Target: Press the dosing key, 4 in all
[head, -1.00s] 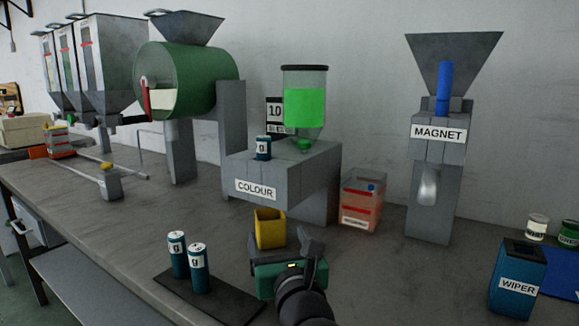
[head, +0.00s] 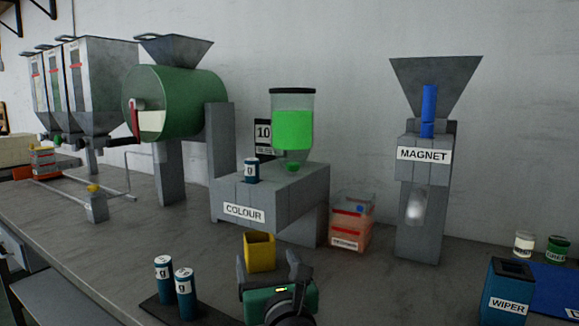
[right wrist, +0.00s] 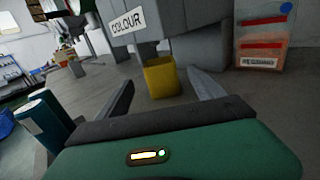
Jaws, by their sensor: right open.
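The grey COLOUR machine (head: 225,200) stands mid-bench with a clear hopper of green material (head: 293,125) on top. A small green knob (head: 293,167) sits under the hopper; I cannot tell if it is the dosing key. A dark display (head: 263,135) behind reads 10. A yellow cup (head: 260,252) is on the bench in front, below the machine. My right gripper (head: 267,267) is open and empty, just in front of the cup, which shows beyond its fingers in the right wrist view (right wrist: 161,80). My left gripper is out of view.
Two teal canisters (head: 163,280) stand on a dark mat at the front left. A clear bin with reddish contents (head: 350,222) and the MAGNET unit (head: 420,200) stand to the right. A WIPER box (head: 508,290) is at the far right. The green drum (head: 180,100) is behind left.

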